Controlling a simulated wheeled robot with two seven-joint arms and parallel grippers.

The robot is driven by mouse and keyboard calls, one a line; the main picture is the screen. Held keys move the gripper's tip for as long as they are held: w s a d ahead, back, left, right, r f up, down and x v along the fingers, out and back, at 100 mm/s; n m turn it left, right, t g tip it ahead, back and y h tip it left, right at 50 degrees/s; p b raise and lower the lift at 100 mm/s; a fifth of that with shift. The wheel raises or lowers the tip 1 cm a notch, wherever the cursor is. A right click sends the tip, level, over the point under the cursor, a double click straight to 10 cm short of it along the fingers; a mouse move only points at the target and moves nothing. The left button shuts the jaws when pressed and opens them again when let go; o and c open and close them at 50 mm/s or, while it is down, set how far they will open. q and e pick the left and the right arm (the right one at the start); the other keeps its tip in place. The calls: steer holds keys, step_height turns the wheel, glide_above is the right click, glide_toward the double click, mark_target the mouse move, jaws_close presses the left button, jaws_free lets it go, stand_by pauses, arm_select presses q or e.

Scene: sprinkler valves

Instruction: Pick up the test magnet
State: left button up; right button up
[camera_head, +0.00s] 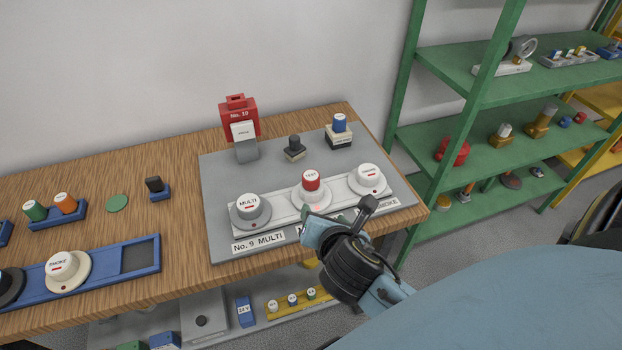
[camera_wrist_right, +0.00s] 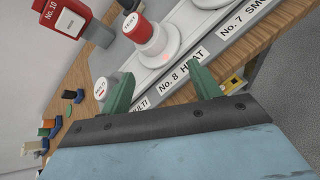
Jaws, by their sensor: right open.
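The test magnet appears to be the red cylinder (camera_head: 311,181) with a white top band reading TEST. It stands upright on the white middle detector (camera_head: 309,197) of the grey panel, above the No. 8 HEAT label. It also shows at the top of the right wrist view (camera_wrist_right: 138,29). My right gripper (camera_head: 341,217) is in front of the panel's near edge, short of the magnet and apart from it. Its two green fingers (camera_wrist_right: 163,88) are spread with nothing between them. My left gripper is not in view.
MULTI (camera_head: 250,208) and SMOKE (camera_head: 368,178) detectors flank the magnet closely. A red No. 10 call point (camera_head: 238,118), a dark knob (camera_head: 294,147) and a blue-topped block (camera_head: 339,130) stand behind. A blue tray (camera_head: 140,259) lies left. Green shelves (camera_head: 490,100) stand right.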

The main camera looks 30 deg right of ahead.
mark_target(311, 175)
step_height(311, 175, up, 4)
steer(key=w+n+t, duration=0.2)
steer(key=n, duration=0.3)
steer(key=x, duration=0.4)
steer(key=b+x, duration=0.1)
steer(key=x, duration=0.3)
steer(key=b+x, duration=0.1)
steer(key=x, duration=0.4)
steer(key=shift+d+r, duration=0.1)
steer(key=shift+d, duration=0.15)
steer(key=shift+s, duration=0.1)
steer(key=c, duration=1.2)
steer(key=shift+o, duration=0.2)
steer(key=shift+r, duration=0.1)
step_height(311, 175, up, 10)
steer(key=p, duration=0.3)
